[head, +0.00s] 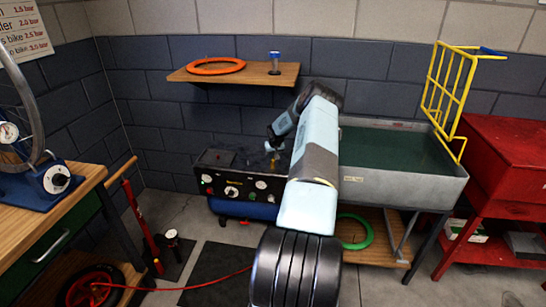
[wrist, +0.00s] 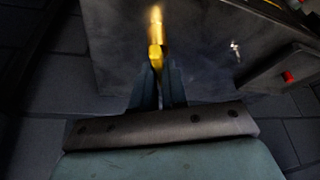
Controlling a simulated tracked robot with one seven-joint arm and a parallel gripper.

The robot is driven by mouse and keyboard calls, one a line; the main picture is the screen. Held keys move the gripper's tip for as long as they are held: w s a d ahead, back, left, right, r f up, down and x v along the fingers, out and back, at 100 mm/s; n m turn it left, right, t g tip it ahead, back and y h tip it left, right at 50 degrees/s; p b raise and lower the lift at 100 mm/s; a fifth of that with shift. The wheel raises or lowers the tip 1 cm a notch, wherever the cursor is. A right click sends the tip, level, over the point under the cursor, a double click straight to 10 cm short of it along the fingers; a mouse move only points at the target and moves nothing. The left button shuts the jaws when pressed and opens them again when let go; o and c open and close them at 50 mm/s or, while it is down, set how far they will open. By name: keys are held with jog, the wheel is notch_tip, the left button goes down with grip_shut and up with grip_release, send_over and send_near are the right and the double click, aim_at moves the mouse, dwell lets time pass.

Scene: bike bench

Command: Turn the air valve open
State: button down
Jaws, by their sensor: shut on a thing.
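The air valve is a small brass-yellow lever piece (wrist: 155,18) that stands out at the top of the wrist view. My gripper (wrist: 158,72) is shut on the lower part of this yellow piece, its two dark fingers on either side. In the head view my gripper (head: 272,143) is over the top of the black compressor unit (head: 207,178), pointing down, with a bit of yellow just below it. The valve's base and exact angle are hidden by the fingers.
A grey sink basin (head: 362,186) stands right of my arm. A wooden shelf (head: 254,78) with an orange ring (head: 216,66) hangs above the compressor. A workbench (head: 60,205) is on the left, and a red hose (head: 200,286) crosses the floor.

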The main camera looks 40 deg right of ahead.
jog(key=n+y, duration=0.1)
jog(key=n, duration=0.2)
jog(key=n+y, duration=0.1)
jog(key=n, duration=0.2)
jog(key=shift+d+n+y, duration=0.2)
jog(key=shift+n+y, duration=0.1)
jog(key=n, duration=0.1)
jog(key=n+y, duration=0.1)
jog(key=n, duration=0.3)
jog(key=shift+d+g+y, duration=0.3)
jog(key=shift+y, duration=0.1)
jog(key=shift+d, duration=0.1)
jog(key=c, duration=1.2)
grip_release()
jog(key=shift+o, duration=0.2)
jog(key=shift+r, duration=0.1)
